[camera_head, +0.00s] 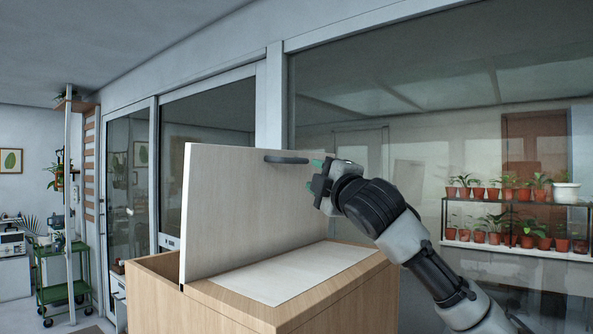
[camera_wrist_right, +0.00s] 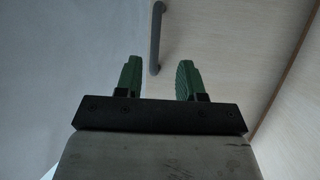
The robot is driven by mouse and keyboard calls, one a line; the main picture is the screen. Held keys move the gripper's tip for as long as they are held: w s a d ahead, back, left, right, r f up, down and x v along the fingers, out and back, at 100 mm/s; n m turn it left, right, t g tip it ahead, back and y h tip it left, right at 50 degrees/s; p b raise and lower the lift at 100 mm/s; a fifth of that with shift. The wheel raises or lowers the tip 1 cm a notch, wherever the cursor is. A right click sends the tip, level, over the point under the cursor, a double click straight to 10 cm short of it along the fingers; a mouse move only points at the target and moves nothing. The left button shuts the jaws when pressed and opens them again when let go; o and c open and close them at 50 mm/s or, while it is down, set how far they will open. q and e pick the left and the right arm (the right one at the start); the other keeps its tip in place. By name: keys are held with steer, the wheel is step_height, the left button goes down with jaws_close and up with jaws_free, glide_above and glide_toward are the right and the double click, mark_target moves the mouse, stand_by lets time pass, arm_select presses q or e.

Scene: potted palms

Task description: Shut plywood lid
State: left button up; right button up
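The plywood lid (camera_head: 240,205) stands raised, close to upright, on top of a wooden box (camera_head: 270,308). A dark bar handle (camera_head: 287,160) is fixed near the lid's upper edge. My right gripper (camera_head: 317,173) is just right of the handle, with its green fingertips pointing toward it. In the right wrist view the two green fingers (camera_wrist_right: 158,80) are apart with nothing between them. The handle (camera_wrist_right: 156,40) lies beyond their tips, between their lines, and looks apart from them. My left gripper is not in view.
A pale panel (camera_head: 300,270) covers the right part of the box top. The box's left part is open behind the lid. Glass windows stand behind, a plant shelf (camera_head: 520,202) at right, and a green trolley (camera_head: 62,290) at far left.

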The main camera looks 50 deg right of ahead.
mark_target(298, 162)
steer(key=p+x, duration=0.1)
steer(key=x, duration=0.1)
steer(key=p+x, duration=0.2)
steer(key=x, duration=0.1)
steer(key=r+p+x, duration=0.1)
steer(key=x, duration=0.2)
steer(key=shift+w+a, duration=0.15)
steer(key=shift+a, duration=0.05)
steer(key=shift+w+d+p, duration=0.25)
steer(key=shift+w+p, duration=0.15)
steer(key=shift+w, duration=0.1)
steer(key=shift+s+a, duration=0.1)
jaws_close()
